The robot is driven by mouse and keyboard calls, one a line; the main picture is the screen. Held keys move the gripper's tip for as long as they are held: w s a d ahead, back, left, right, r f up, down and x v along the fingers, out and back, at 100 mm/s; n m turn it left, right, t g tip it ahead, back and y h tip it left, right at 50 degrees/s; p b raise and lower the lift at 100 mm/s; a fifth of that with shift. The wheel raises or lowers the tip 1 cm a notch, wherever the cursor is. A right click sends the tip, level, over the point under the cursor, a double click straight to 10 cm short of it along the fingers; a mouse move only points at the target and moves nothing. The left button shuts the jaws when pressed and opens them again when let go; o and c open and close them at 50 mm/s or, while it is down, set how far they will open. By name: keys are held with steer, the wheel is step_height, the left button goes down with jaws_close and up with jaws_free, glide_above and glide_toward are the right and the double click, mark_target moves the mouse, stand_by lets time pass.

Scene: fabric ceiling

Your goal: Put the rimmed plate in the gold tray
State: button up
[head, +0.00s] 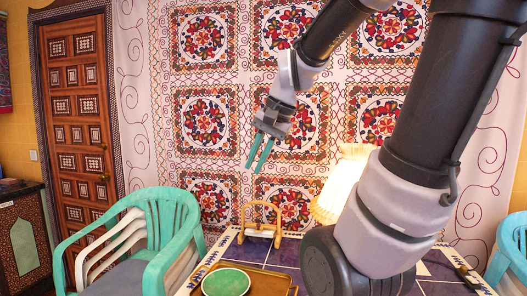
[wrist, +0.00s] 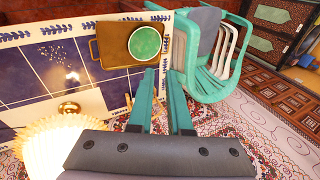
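The rimmed plate, round and green with a pale rim, shows at the bottom of the head view (head: 226,283) and at the top of the wrist view (wrist: 144,42). It lies within the outline of the gold tray (head: 268,280), toward one end. The tray, a brownish-gold rectangle with handles, also shows in the wrist view (wrist: 111,46). My gripper (head: 257,167) hangs in the air above and behind the table, away from the plate. Its turquoise fingers point down, apart, with nothing between them; they also show in the wrist view (wrist: 159,70).
The blue-tiled table (wrist: 35,75) has a patterned border. A lit lamp (head: 344,186) and a golden stand (head: 260,233) are at its back. Turquoise and white stacked chairs (head: 160,225) stand at the left; another chair (head: 510,250) is at the right.

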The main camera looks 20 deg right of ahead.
steer(key=s+r+n+t, duration=0.1)
steer(key=s+n, duration=0.1)
steer(key=s+r+n+t+h, duration=0.1)
steer(key=s+r+n, duration=0.1)
steer(key=shift+s+t, duration=0.15)
steer(key=shift+t, duration=0.25)
